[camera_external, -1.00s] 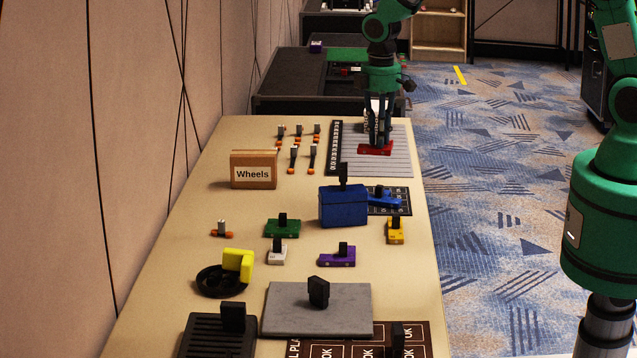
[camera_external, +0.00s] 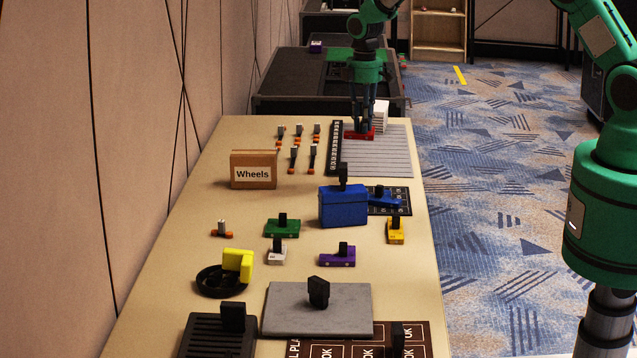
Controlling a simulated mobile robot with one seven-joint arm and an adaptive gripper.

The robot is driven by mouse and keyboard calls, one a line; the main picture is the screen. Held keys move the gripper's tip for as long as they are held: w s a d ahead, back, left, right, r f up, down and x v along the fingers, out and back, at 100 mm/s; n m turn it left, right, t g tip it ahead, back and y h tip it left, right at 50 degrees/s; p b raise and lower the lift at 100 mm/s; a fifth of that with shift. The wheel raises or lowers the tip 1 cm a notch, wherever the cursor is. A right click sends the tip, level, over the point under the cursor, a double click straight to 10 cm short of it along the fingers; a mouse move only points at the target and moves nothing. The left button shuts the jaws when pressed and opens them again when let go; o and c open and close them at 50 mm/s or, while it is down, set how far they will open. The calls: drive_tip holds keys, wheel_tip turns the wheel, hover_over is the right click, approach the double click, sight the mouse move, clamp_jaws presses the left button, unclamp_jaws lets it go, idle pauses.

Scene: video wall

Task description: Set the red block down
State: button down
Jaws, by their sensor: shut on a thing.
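The red block (camera_external: 359,135) is low over the far part of the grey striped board (camera_external: 380,162), towards its left side. My gripper (camera_external: 361,126) points down and is shut on the red block's upper part. I cannot tell whether the block's underside touches the board. A black strip with white marks (camera_external: 335,149) runs along the board's left edge, just left of the block.
A white stack (camera_external: 381,117) stands close to the right of my gripper. Several orange and black pieces (camera_external: 294,158) stand left of the board, with a "Wheels" box (camera_external: 253,171) nearer. A blue box (camera_external: 342,207) stands in front of the board. The board's near part is bare.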

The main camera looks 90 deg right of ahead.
drive_tip(key=shift+a+f, duration=0.2)
drive_tip(key=shift+f, duration=1.65)
drive_tip(key=shift+f+n+b, duration=0.15)
drive_tip(key=shift+n+b, duration=0.25)
drive_tip(key=shift+b, duration=1)
drive_tip(key=shift+f+b, duration=0.55)
drive_tip(key=shift+f, duration=2.4)
drive_tip(key=shift+f, duration=0.15)
drive_tip(key=shift+f, duration=1.75)
drive_tip(key=shift+f+b, duration=0.35)
drive_tip(key=shift+b, duration=0.1)
